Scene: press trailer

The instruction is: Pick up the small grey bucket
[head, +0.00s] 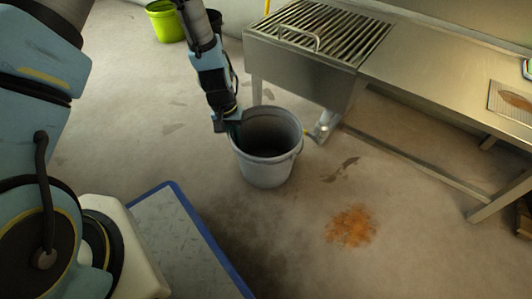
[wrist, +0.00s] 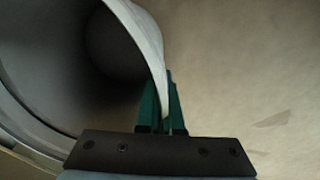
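The small grey bucket (head: 266,170) stands upright on the floor in the middle of the head view, its open mouth up. My gripper (head: 232,130) is at the left side of its rim, pointing down. In the wrist view the bucket's pale rim (wrist: 148,45) runs down between the two green fingers (wrist: 163,112) of my gripper. One finger is inside the bucket and one outside. The fingers are close together with the wall pinched between them. The fingertips are partly hidden by the rim.
A metal table with a slatted grate (head: 322,30) stands right behind the bucket, with a leg close to it. A lime green bucket (head: 164,22) is at the back left. An orange stain (head: 350,226) marks the floor at front right. Bare floor lies left of the bucket.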

